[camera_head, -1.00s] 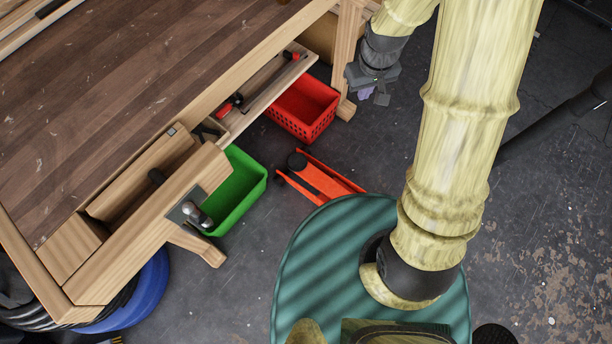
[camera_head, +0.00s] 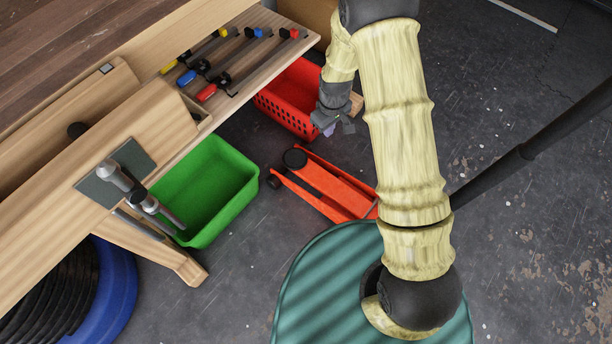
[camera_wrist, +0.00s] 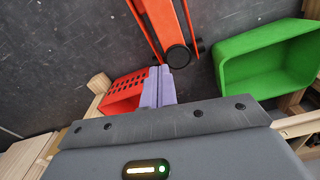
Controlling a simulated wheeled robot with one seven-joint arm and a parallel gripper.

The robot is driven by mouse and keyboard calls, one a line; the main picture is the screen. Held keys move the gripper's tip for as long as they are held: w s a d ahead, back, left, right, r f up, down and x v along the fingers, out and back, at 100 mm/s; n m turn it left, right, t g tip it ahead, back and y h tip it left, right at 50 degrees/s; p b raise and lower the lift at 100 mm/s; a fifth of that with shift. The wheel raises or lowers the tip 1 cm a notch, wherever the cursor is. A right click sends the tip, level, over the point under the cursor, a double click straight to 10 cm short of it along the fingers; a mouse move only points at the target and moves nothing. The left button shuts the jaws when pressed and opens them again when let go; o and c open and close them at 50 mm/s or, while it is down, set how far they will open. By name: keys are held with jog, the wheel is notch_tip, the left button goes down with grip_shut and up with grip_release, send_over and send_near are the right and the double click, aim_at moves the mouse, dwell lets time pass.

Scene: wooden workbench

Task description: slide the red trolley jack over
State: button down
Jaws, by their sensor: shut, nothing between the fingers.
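The red trolley jack (camera_head: 330,186) lies on the dark floor between the green crate and my round green base, with a round black saddle at its far left end. It also shows at the top of the wrist view (camera_wrist: 171,30), saddle end nearest the fingers. My gripper (camera_head: 331,130) hangs beyond the jack, beside the red crate, apart from the jack in the head view. In the wrist view its pale purple fingers (camera_wrist: 158,86) are together and empty, just below the jack's saddle in the picture. Whether they touch it cannot be told.
A red crate (camera_head: 285,109) stands under the workbench (camera_head: 168,112), close to my gripper. A green crate (camera_head: 207,214) stands left of the jack. Clamps (camera_head: 220,84) lie on the bench shelf. Floor at right is mostly clear.

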jog(key=a+f+n+b, duration=0.2)
jog(key=f+b, duration=0.8)
jog(key=f, duration=0.9)
jog(key=shift+w+a+f+g, duration=0.15)
jog(key=shift+a+f+g, duration=0.15)
jog(key=shift+a, duration=0.45)
jog(key=w+a+f+b, duration=0.2)
jog(key=a+f+b, duration=0.1)
jog(key=f+b, duration=0.6)
jog(key=shift+a+f, duration=0.15)
jog(key=shift+f, duration=0.35)
jog(key=shift+w+a, duration=0.1)
jog(key=shift+w, duration=0.05)
